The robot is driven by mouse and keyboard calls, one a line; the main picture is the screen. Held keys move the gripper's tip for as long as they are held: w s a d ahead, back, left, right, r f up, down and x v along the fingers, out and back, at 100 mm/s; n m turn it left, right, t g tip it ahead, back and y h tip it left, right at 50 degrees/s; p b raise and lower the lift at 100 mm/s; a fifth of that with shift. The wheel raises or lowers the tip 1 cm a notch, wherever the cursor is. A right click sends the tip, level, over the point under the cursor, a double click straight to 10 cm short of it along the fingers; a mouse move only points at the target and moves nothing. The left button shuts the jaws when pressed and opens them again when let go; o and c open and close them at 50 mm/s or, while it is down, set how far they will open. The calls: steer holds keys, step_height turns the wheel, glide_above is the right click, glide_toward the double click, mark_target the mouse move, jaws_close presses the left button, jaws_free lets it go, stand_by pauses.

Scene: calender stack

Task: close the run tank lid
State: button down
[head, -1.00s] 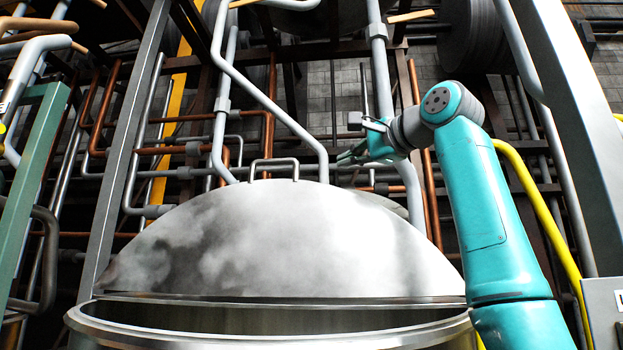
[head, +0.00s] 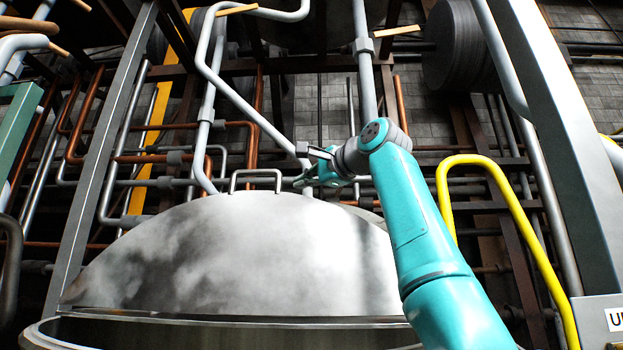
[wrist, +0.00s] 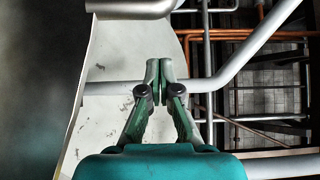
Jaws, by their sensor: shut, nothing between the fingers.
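The run tank lid (head: 230,255) is a large domed metal lid. It stands raised and tilted back above the tank (head: 230,333), with a dark gap between lid and tank rim. A bar handle (head: 256,176) sits at the top edge of the lid. My gripper (head: 302,182) is up behind and to the right of the handle, apart from it. In the wrist view my gripper (wrist: 159,70) is shut and empty, its fingertips together. The lid's pale surface (wrist: 105,75) lies behind the fingers, and a metal bar (wrist: 135,7) crosses the top.
Grey pipes (head: 262,122) and copper pipes (head: 92,100) run behind the lid. A yellow bent rail (head: 520,240) stands to the right of my arm. A grey upright post (head: 560,150) rises at the right, above a labelled box (head: 597,318).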

steer(key=s+a, duration=0.2)
steer(key=s, duration=0.1)
steer(key=shift+a, duration=0.25)
steer(key=shift+s, duration=0.1)
stand_by(0.6)
